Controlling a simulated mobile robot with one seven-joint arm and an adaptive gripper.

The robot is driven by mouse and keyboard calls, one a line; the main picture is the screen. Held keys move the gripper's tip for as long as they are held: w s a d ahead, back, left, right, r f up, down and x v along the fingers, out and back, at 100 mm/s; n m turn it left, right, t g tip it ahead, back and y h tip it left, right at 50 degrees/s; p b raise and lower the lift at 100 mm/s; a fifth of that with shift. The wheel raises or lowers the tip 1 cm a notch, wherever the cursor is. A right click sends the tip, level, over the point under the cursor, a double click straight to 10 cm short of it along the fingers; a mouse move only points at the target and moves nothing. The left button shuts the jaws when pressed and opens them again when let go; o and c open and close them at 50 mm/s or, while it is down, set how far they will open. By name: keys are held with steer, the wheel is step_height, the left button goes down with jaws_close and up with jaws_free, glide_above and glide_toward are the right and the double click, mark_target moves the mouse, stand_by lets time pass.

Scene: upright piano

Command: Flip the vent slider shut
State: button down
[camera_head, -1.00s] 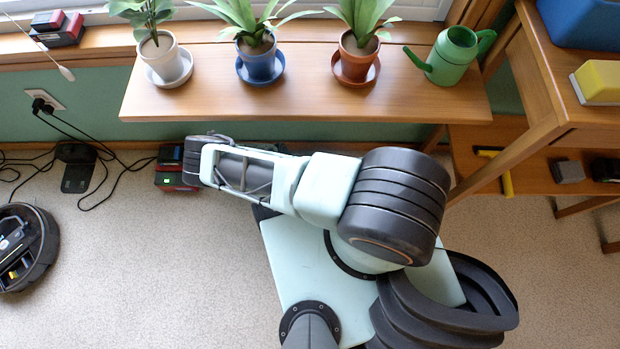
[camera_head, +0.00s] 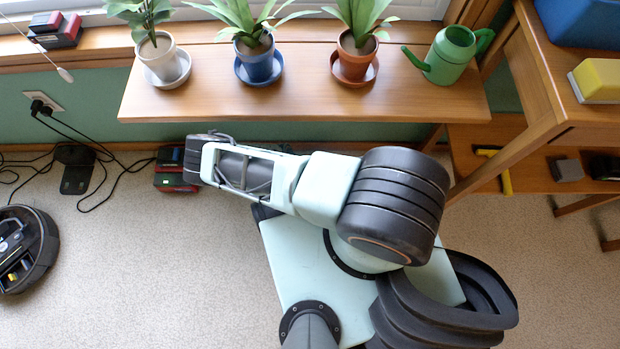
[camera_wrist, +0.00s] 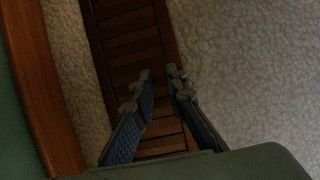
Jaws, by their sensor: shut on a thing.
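A brown slatted floor vent (camera_wrist: 128,42) runs down the middle of the wrist view, set in the pale carpet. My gripper (camera_wrist: 160,80) is over the vent, its two fingers pointing at the slats. The fingertips are close together, shut on the vent slider, which is small, dark and mostly hidden between them. I cannot tell the slider's exact position. In the head view my arm reaches left below the shelf, and the vent and my fingertips are hidden there.
A wooden shelf (camera_head: 300,103) with potted plants and a green watering can (camera_head: 450,54) overhangs my arm. A red and black device (camera_head: 168,180) sits beside the arm's end. Cables and a round robot vacuum (camera_head: 25,250) are at left. The carpet at lower left is open.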

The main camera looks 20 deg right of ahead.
steer(key=c, duration=1.9)
jaws_free()
steer(key=shift+s+d, duration=0.1)
steer(key=shift+d, duration=0.15)
steer(key=shift+c, duration=0.2)
steer(key=shift+w+a+r, duration=0.2)
steer(key=shift+a+r, duration=0.1)
steer(key=shift+r, duration=0.3)
steer(key=v, duration=1)
steer(key=shift+r, duration=0.35)
steer(key=shift+a, duration=0.2)
